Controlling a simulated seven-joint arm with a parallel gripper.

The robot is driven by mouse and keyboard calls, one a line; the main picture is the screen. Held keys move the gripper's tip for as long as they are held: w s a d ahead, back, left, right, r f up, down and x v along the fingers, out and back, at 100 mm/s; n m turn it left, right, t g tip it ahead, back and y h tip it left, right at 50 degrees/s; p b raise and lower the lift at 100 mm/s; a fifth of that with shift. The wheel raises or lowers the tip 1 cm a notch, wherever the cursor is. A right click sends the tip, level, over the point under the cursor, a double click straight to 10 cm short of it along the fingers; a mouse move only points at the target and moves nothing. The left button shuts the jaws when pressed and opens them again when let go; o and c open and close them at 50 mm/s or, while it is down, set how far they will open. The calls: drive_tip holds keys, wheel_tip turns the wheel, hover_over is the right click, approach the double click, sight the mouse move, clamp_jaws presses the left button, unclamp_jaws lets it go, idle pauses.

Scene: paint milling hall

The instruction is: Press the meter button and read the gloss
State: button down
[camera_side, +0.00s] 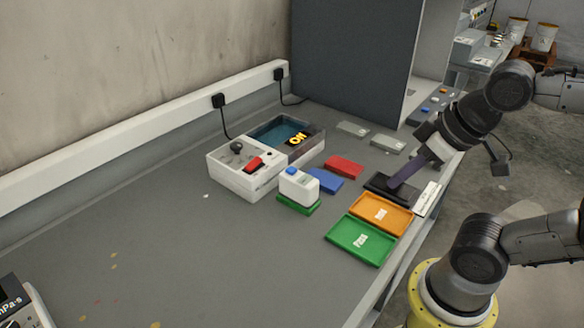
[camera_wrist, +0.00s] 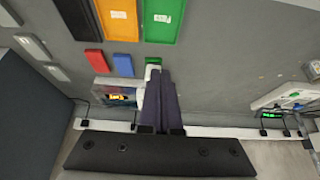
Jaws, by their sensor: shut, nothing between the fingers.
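The meter (camera_side: 299,185) is a small white box with a blue button (camera_side: 291,171) on top. It stands on a green panel (camera_side: 298,207) in the side view. In the wrist view my fingers hide most of the meter, and only a bit of green and white shows past their tips. I cannot read any gloss value. My gripper (camera_side: 393,186) is shut and empty, with dark purple fingers pointing down over the black tray, well right of the meter. Its fingers also show in the wrist view (camera_wrist: 159,75).
A blue panel (camera_side: 325,180) and a red panel (camera_side: 344,166) lie beside the meter. An orange tray (camera_side: 398,222), a green tray (camera_side: 342,250) and a black tray (camera_side: 376,184) line the bench edge. A white box (camera_side: 235,181) with an ON sign stands behind.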

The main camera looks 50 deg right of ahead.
drive_tip(key=w+a+r+m+t+y, duration=0.1)
drive_tip(key=w+a+r+m+t, duration=0.15)
drive_tip(key=w+r, duration=0.4)
drive_tip(key=m+t, duration=0.1)
drive_tip(key=m, duration=0.4)
hover_over(291, 171)
wheel_tip(291, 171, down, 5)
drive_tip(key=shift+s+d, duration=0.25)
drive_tip(key=shift+s, duration=0.15)
drive_tip(key=shift+f, duration=0.15)
drive_tip(key=shift+f, duration=4.3)
drive_tip(key=shift+f, duration=0.25)
